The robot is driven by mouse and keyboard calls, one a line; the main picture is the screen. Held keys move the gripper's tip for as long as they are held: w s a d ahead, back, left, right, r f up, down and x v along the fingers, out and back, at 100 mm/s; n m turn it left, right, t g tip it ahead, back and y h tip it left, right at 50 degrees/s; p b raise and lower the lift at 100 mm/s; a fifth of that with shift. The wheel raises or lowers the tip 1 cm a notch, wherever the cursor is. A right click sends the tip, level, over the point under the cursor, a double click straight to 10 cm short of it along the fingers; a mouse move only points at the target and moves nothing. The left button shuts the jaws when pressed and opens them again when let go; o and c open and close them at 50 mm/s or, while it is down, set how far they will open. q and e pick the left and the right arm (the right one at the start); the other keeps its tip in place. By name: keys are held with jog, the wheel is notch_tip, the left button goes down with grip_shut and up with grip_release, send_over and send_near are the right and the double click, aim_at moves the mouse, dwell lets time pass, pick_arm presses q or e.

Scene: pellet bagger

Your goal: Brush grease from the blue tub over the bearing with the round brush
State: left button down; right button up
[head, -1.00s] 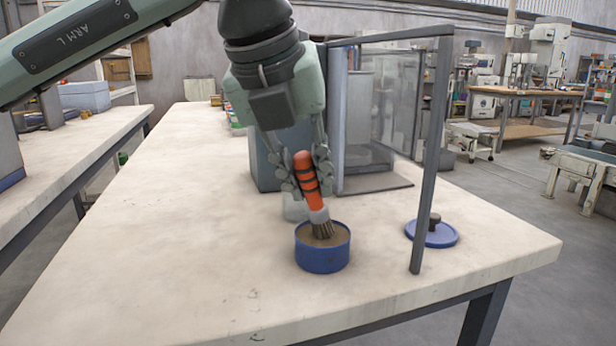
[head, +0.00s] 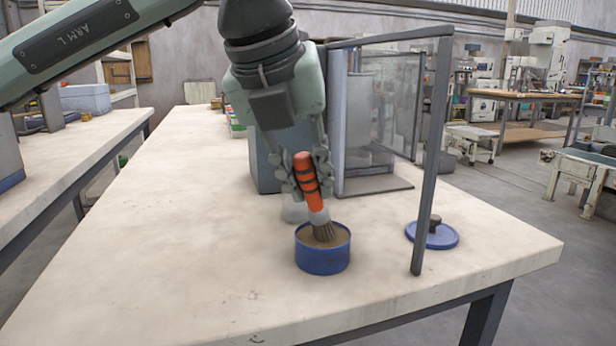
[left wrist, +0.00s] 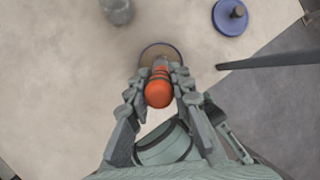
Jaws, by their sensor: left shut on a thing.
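My left gripper (head: 308,172) is shut on the round brush (head: 306,180), which has an orange-red handle with black bands, a pale ferrule and brown bristles. The brush is tilted, and its bristles are at the mouth of the open blue tub (head: 322,256), over the brown grease. I cannot tell how deep the bristles reach. In the left wrist view the brush handle (left wrist: 158,92) is between the fingers, with the tub's rim (left wrist: 160,52) beyond it. I cannot make out the bearing for certain. My right gripper is not in view.
A blue lid with a dark knob (head: 432,236) lies right of the tub, beside an upright dark post (head: 432,160) of a clear-panelled guard. A small pale grey object (head: 294,210) stands behind the tub. The tabletop (head: 150,250) at left and front is clear.

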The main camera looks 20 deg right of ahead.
pick_arm(q)
jog(key=shift+f, duration=0.1)
jog(key=shift+r+p, duration=1.8)
jog(key=shift+r, duration=1.75)
